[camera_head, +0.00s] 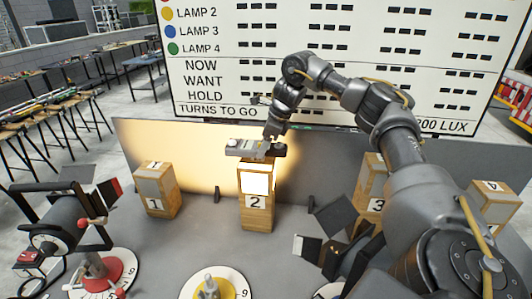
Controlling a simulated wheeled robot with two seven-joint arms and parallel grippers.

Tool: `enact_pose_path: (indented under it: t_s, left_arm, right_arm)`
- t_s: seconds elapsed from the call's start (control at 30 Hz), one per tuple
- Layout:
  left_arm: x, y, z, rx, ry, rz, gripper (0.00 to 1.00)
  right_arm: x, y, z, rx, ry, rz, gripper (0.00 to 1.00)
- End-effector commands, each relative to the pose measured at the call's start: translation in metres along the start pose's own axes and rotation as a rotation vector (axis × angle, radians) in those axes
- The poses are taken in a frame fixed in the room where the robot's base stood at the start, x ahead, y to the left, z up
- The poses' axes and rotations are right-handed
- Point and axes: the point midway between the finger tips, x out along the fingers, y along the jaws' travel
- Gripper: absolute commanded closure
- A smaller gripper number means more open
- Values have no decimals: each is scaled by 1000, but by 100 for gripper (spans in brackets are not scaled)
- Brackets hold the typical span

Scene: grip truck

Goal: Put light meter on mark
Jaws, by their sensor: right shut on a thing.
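My right arm reaches in from the right, and its right gripper (262,147) is just above the wooden block marked 2 (257,219). It is shut on a small grey thing with a pale round top, which looks like the light meter (236,145). The jaws hide part of it. I cannot tell whether the meter touches the block's top or is just above it. The block's front has a brightly lit white panel. The other numbered blocks are block 1 (157,190), block 3 (370,178) and block 4 (490,202). My left gripper is not in view.
A black lamp on a red base (102,274) stands at front left. A yellow base (207,290) is at front centre. Black lamp flaps (335,228) stand beside my right arm. A low grey panel and a large lettered board (215,85) are behind.

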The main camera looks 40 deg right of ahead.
Motion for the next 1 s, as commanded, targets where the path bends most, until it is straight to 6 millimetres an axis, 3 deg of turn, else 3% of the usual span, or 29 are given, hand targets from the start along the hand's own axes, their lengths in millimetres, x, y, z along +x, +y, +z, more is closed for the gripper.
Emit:
enact_pose_path:
  t_s: [0.17,0.3,0.5,0.7,0.73,0.9,1.0]
  left_arm:
    - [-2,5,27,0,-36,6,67]
    - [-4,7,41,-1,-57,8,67]
    - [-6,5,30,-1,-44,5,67]
    - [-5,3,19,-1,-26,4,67]
    - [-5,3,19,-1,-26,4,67]
    - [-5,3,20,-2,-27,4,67]
    - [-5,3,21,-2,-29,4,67]
  right_arm:
    - [3,-2,-3,1,-1,0,64]
    - [18,-3,-12,0,0,3,64]
    - [31,-3,-18,1,0,1,64]
    - [33,-3,-19,0,1,0,64]
    - [33,-3,-20,0,4,1,30]
    - [33,-3,-19,0,2,1,9]
    - [33,-3,-19,0,1,1,9]
